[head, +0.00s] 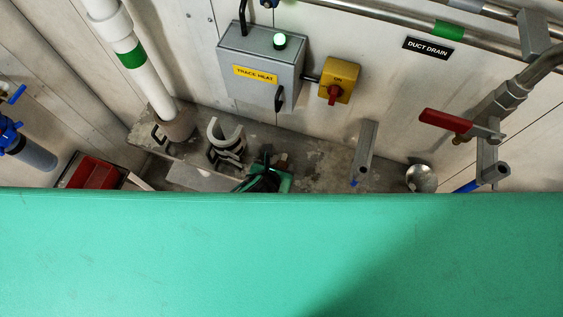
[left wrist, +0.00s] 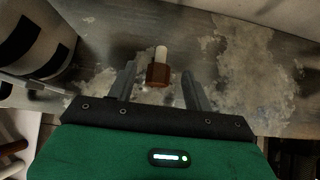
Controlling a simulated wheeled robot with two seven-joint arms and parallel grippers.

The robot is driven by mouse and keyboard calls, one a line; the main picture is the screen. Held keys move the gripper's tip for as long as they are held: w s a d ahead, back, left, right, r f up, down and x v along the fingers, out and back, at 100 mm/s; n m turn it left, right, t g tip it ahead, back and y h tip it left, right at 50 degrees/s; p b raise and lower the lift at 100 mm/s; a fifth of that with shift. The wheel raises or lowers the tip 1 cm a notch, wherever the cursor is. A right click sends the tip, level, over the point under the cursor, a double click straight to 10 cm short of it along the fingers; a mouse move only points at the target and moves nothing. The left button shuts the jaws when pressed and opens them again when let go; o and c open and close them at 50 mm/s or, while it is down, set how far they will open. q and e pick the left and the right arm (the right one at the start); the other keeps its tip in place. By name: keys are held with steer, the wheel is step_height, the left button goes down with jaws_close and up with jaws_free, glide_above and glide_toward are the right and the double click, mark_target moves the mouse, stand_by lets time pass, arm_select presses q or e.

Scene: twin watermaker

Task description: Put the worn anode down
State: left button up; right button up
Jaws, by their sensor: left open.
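The worn anode shows in the left wrist view as a brown hex head (left wrist: 158,74) with a pale rod (left wrist: 161,54) pointing away from me. It appears to be on the stained grey ledge (left wrist: 235,75). My left gripper (left wrist: 157,80) is open, with one finger on each side of the anode and a visible gap to both. In the head view my left gripper (head: 267,170) is low over the ledge (head: 320,150), and a small brown bit of the anode (head: 282,159) shows beside it. My right gripper is in neither view.
A white holder with black bands (head: 226,140) stands left of the gripper. A grey trace heat box (head: 262,65) and a yellow switch (head: 339,80) are on the wall behind. A grey upright post (head: 365,150) and a round metal piece (head: 421,178) stand to the right.

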mark_target(282, 161)
arm_select(q)
steer(key=shift+w+d+f+p, duration=0.1)
steer(key=shift+w+f+p, duration=0.15)
steer(key=shift+w+p, duration=0.05)
steer(key=shift+p+x, duration=0.4)
steer(key=shift+x, duration=1.5)
steer(key=shift+s+f, duration=0.1)
steer(key=shift+s, duration=0.1)
steer(key=c, duration=1)
steer(key=shift+c, duration=0.2)
